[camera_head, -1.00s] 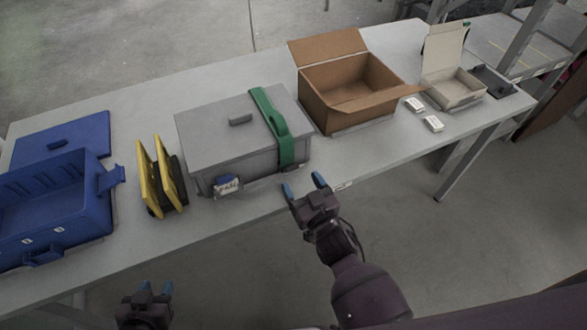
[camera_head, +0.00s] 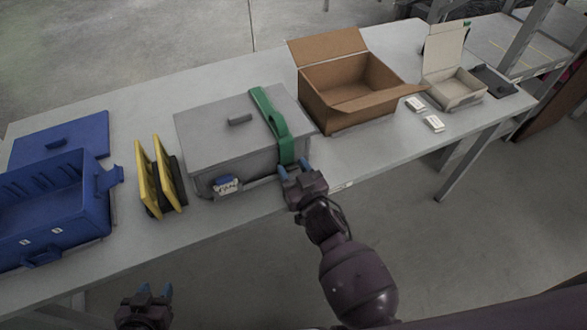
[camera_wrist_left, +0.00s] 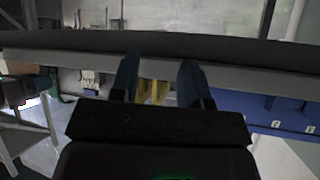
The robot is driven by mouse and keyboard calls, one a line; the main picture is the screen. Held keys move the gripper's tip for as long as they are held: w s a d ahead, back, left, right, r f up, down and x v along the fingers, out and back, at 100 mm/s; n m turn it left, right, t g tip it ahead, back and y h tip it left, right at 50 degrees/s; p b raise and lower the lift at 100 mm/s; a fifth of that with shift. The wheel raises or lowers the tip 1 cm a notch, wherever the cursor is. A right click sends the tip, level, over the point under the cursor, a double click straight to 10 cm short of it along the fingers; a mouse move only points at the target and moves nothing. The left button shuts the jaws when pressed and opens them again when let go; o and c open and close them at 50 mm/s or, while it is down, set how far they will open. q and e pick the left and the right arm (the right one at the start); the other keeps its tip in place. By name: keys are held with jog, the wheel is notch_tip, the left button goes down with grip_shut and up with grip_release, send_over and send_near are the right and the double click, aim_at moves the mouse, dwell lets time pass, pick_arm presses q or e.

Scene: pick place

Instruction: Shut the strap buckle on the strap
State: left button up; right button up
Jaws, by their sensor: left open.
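The green strap (camera_head: 271,118) runs over the lid and down the front of a grey lidded box (camera_head: 215,145). The strap buckle, at the strap's lower end on the box front, is largely hidden by my right gripper (camera_head: 295,170). Its blue fingertips are apart at the strap's lower end, on either side of it; whether they touch or grip the buckle cannot be told. My left gripper (camera_head: 154,291) is open and empty, low in front of the table, far from the strap. Its fingers also show in the left wrist view (camera_wrist_left: 158,82).
Yellow-and-black holders (camera_head: 160,178) and a blue crate (camera_head: 60,205) stand left of the grey box. An open cardboard box (camera_head: 345,90) stands close to its right. The table's front edge runs just before the grey box.

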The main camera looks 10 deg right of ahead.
jog(key=shift+c, duration=1.1)
jog(key=shift+r+p, duration=0.2)
jog(key=shift+p, duration=0.1)
jog(key=shift+w+a+r+g+p, duration=0.1)
jog(key=shift+w+r+g+p, duration=0.25)
jog(key=shift+p, duration=0.85)
jog(key=shift+f+g+p, duration=0.15)
jog(key=shift+g+p, duration=0.1)
jog(key=shift+p, duration=0.15)
jog(key=shift+s+f, duration=0.1)
jog(key=shift+f, duration=0.1)
jog(key=o, duration=0.9)
